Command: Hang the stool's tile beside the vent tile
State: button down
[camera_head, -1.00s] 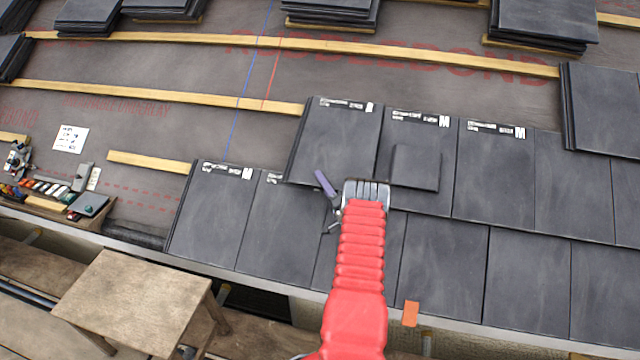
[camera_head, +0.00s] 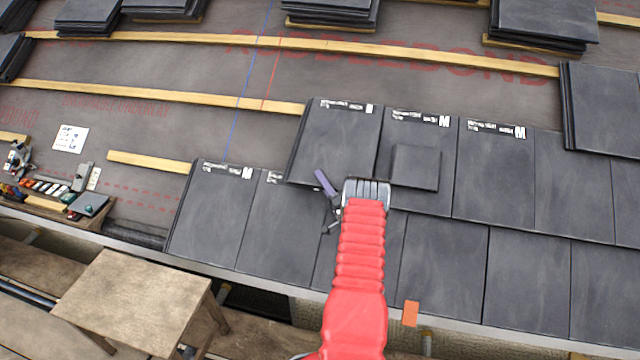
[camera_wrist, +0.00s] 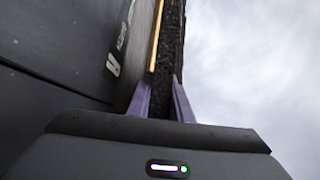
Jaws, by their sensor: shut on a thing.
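My gripper (camera_head: 326,185) is shut on a dark slate-grey tile (camera_head: 335,142) near its lower edge. In the wrist view its two purple fingers (camera_wrist: 161,92) close on the tile, which shows edge-on as a dark rough strip (camera_wrist: 168,50). The held tile lies at the left end of the upper row, close beside the vent tile (camera_head: 416,168), the one with a raised square. Its lower edge shows slightly above the row's line; I cannot tell whether it rests on the batten. The wooden stool (camera_head: 135,300) at the lower left is bare on top.
Laid tiles (camera_head: 495,180) run to the right. Lower-row tiles (camera_head: 207,215) lie below the held one. Battens (camera_head: 170,97) cross the membrane, open to the left. Tile stacks (camera_head: 330,12) stand along the top. A tool tray (camera_head: 60,215) is at the left.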

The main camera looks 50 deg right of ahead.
jog(key=shift+a, duration=0.1)
dwell(0.7)
jog(key=c, duration=1.5)
grip_release()
jog(key=shift+c, duration=0.2)
jog(key=shift+s+f, duration=0.1)
jog(key=shift+f, duration=0.1)
jog(key=shift+v, duration=3.6)
jog(key=shift+a+r, duration=0.1)
jog(key=shift+r, duration=0.15)
jog(key=r, duration=0.1)
jog(key=a+r, duration=0.1)
jog(key=s+a+r, duration=0.1)
jog(key=r, duration=0.1)
jog(key=shift+a, duration=0.15)
jog(key=shift+s, duration=0.1)
